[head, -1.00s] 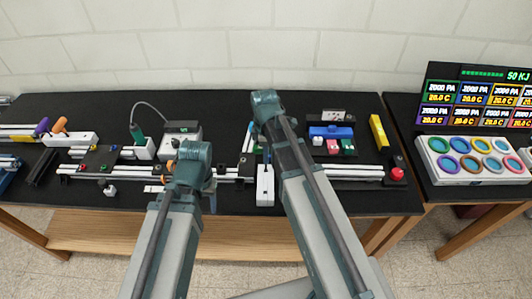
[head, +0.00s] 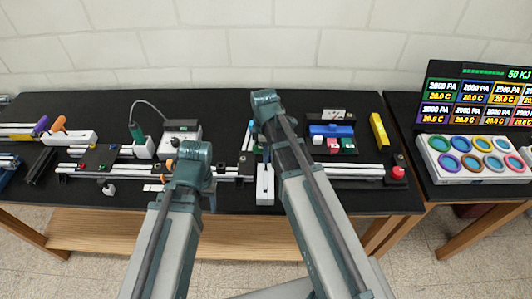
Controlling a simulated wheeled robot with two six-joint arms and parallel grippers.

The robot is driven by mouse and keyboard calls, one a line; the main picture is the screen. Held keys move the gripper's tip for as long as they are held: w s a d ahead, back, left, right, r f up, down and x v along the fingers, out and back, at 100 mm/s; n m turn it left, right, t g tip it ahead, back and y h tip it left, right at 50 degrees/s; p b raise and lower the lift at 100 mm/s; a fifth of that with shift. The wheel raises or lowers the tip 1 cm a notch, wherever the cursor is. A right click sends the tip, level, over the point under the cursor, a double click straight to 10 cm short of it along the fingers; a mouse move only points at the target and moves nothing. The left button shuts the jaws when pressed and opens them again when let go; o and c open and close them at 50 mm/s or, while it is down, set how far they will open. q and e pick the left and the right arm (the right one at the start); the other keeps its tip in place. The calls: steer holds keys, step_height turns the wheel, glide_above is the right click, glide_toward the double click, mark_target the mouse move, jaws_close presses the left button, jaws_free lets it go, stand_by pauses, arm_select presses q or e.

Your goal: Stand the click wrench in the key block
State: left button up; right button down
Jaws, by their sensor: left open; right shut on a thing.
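My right gripper (head: 267,154) points down over the middle of the bench, just behind a narrow white block (head: 265,187). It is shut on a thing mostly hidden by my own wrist. A slim blue piece (head: 249,134) shows just left of that wrist; I cannot tell whether it is part of the click wrench. The narrow white block may be the key block, but its holes are too small to make out. Whether the held thing touches the block is hidden. My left gripper (head: 211,197) is open near the bench's front edge, its fingers mostly hidden by its wrist.
Aluminium rails (head: 350,172) run along the black bench (head: 80,110). At the left, a white holder (head: 70,138) has orange and purple handles. Blue, red and green bins (head: 331,131) stand right, near a red button (head: 398,172).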

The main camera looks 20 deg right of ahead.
mark_target(266, 166)
steer(key=shift+f, duration=0.2)
steer(key=shift+f+b, duration=1.9)
steer(key=shift+b, duration=0.15)
steer(key=c, duration=0.5)
jaws_free()
steer(key=shift+r, duration=0.1)
step_height(266, 166, up, 14)
steer(key=p, duration=1.4)
steer(key=shift+a, duration=0.15)
steer(key=shift+f, duration=0.2)
